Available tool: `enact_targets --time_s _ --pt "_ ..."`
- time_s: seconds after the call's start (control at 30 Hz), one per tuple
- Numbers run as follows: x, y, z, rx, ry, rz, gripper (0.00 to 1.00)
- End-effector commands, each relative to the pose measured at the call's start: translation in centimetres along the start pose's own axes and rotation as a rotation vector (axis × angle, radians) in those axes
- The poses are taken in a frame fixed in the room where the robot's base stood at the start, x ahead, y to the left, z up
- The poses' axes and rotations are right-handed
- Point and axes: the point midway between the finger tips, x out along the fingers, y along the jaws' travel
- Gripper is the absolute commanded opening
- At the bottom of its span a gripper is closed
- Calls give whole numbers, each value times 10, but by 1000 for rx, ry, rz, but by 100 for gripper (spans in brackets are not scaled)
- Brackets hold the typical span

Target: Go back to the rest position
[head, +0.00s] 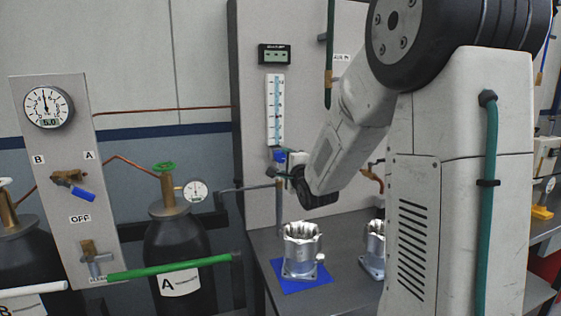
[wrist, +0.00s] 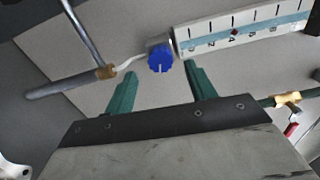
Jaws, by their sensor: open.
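My gripper (head: 281,163) is at the upright grey panel in the head view, in front of the flow scale. In the wrist view its two green fingers (wrist: 160,70) are spread apart with nothing held between them. A blue knob (wrist: 160,57) shows just beyond the fingertips, roughly centred between them; whether they touch it I cannot tell. The knob also shows in the head view (head: 279,155), partly hidden by the gripper. My arm reaches down to the left from the upper right.
A machined housing (head: 301,255) stands on a blue mat (head: 318,280) on the grey bench (head: 345,285). A second housing (head: 373,250) is partly hidden by my arm. A scale (head: 274,105) hangs above the knob. Gas cylinder A (head: 177,235) and a gauge panel (head: 65,140) stand left.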

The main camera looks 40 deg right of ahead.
Motion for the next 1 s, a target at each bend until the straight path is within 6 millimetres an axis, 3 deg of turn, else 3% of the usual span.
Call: enact_targets --time_s 0.2,0.77,0.87,1.0 --pt "-20 0 2 0 -3 0 55" --pt "-21 0 3 -4 -2 3 55" --pt "-26 0 9 -51 -3 40 55" --pt "-49 4 31 -242 -25 196 55"
